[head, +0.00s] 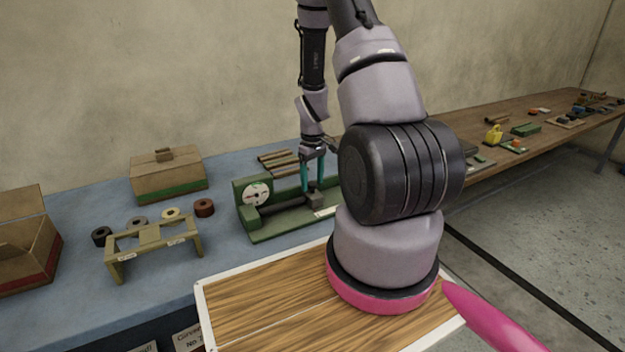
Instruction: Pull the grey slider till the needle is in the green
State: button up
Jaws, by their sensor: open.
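The green gauge device (270,232) stands on the blue-topped table. Its round white dial (256,194) faces me at the left of its back plate; the needle is too small to read against the green. A grey slider block (315,199) sits on the device's rail, toward the right. My gripper (319,182) points down with its teal fingers open, right at the slider. The fingers appear to be around or just above the block; I cannot tell whether they touch it. My arm hides the device's right end.
A tan stand (152,246) and several coloured rolls are at the left of the device. A cardboard box (168,176) stands behind them, and an open box (24,240) at the far left. Several brown rods (278,160) lie behind the device. A long wooden table (530,115) extends right.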

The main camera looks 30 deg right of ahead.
grip_shut()
dwell(1.4)
